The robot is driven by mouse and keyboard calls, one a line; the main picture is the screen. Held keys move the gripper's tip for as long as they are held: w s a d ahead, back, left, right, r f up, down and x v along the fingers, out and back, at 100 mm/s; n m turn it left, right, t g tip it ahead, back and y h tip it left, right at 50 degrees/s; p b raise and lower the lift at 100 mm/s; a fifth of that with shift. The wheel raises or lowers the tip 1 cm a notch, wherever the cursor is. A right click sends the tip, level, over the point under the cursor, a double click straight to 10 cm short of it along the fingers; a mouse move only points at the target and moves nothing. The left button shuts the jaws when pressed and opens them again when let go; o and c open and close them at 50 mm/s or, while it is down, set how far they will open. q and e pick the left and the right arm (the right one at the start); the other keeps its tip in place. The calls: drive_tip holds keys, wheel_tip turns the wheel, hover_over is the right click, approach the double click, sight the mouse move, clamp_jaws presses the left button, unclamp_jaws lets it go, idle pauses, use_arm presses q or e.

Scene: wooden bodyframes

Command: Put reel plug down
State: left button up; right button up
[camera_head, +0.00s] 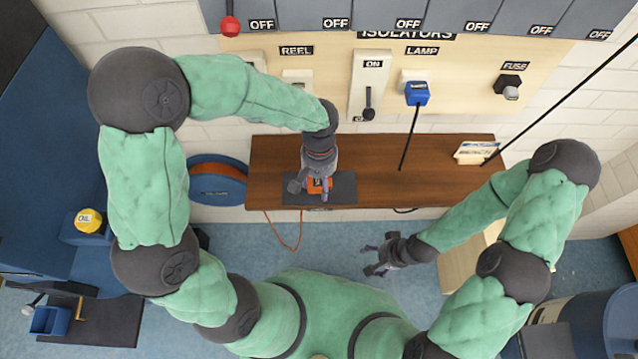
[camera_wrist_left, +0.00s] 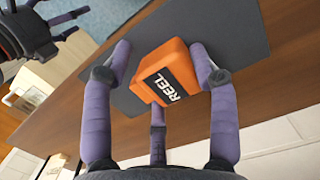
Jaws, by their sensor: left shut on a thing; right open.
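The orange reel plug (camera_head: 318,185), labelled REEL, is at the dark mat (camera_head: 343,186) on the brown wooden shelf. My left gripper (camera_head: 318,184) is over the mat with its fingers around the plug. In the left wrist view the orange plug (camera_wrist_left: 170,75) sits between the purple fingers of my left gripper (camera_wrist_left: 165,78), over the dark mat (camera_wrist_left: 247,40). I cannot tell whether the plug's underside touches the mat. My right gripper (camera_head: 377,264) is open and empty, in front of the shelf and below it in the picture.
The wall panel (camera_head: 450,70) holds a REEL socket (camera_head: 297,77), a switch (camera_head: 368,90) marked ON and a blue plug (camera_head: 416,93) under LAMP. A blue cable reel (camera_head: 215,187) is left of the shelf. A card stand (camera_head: 477,152) is at its right. The middle of the shelf (camera_head: 385,170) looks mostly clear.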

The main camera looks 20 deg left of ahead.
use_arm(q)
drive_tip(key=shift+r, duration=0.15)
drive_tip(key=shift+f, duration=0.25)
drive_tip(key=o, duration=1.4)
drive_tip(key=shift+r, duration=0.2)
drive_tip(key=r+p, duration=0.1)
drive_tip(key=r, duration=0.3)
drive_tip(key=w+r+p, duration=0.1)
drive_tip(key=r+p, duration=0.1)
drive_tip(key=r, duration=0.2)
drive_tip(key=r+p, duration=0.2)
drive_tip(key=r, duration=0.2)
drive_tip(key=shift+w+a, duration=0.2)
